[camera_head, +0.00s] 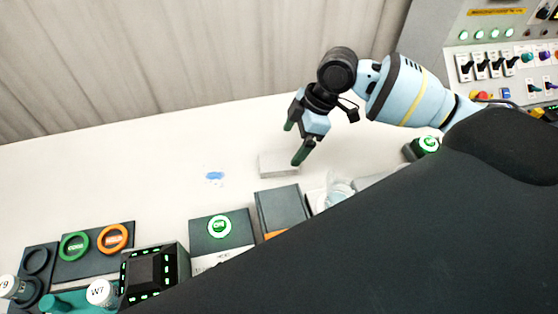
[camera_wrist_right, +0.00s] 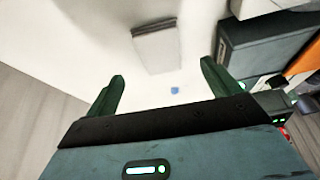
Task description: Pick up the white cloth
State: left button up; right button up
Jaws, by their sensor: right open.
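The white cloth (camera_head: 278,165) looks like a small, flat, folded pale block on the white table. In the right wrist view the cloth (camera_wrist_right: 157,48) lies ahead of the fingertips, roughly centred between them and apart from them. My right gripper (camera_head: 297,141) is open and empty above the table, by the cloth's upper right side. In the wrist view its two green fingers (camera_wrist_right: 162,72) are spread wide. My left gripper is not in view.
A blue spot (camera_head: 215,176) marks the white table (camera_head: 130,185) left of the cloth. A dark box (camera_head: 281,208) stands just below the cloth, beside a green-lit box (camera_head: 219,232). A switch panel (camera_head: 500,50) is at upper right. A large dark shape hides the lower right.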

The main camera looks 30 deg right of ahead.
aim_at(279, 161)
jog(key=shift+a+x, duration=0.2)
jog(key=shift+x, duration=3.25)
jog(key=shift+c, duration=0.3)
jog(key=c, duration=1)
